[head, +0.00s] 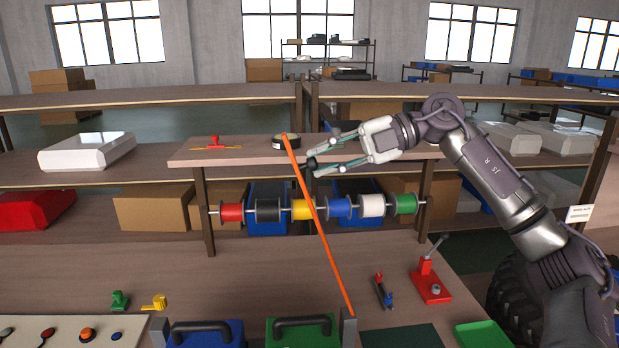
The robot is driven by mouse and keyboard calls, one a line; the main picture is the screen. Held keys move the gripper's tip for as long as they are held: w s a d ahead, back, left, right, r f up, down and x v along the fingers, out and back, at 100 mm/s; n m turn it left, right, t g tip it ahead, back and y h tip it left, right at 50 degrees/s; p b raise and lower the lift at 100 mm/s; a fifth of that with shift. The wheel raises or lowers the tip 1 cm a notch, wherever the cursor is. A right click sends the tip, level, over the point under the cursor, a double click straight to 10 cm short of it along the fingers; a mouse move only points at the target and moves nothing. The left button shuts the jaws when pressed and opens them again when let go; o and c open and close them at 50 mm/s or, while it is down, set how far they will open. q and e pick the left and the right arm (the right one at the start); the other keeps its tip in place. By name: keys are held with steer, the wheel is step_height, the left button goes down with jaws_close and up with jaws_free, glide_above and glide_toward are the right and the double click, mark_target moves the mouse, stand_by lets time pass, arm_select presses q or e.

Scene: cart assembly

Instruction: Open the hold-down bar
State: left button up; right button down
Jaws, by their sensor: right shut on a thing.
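The hold-down bar (320,231) is a long thin orange bar. Its lower end is at a grey post (348,328) at the front, right of a green case. The bar is raised and slants up to the left, with its upper end in front of the rear shelf. My right gripper (312,162) is shut on a dark grip at the upper part of the bar, coming from the right. The exact contact is small and partly hidden by the fingers. A second grey post (159,331) stands left of a blue case. My left gripper is not in view.
A blue case (206,336) and a green case (302,331) with black handles sit between the posts. Behind the bar is a rack of coloured spools (303,209) under a shelf (240,154). A red lever fixture (430,282) stands at right.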

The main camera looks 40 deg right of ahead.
steer(key=shift+s+d, duration=0.1)
steer(key=shift+d, duration=0.05)
steer(key=c, duration=1)
jaws_free()
steer(key=v, duration=1.2)
steer(key=shift+d+f, duration=0.1)
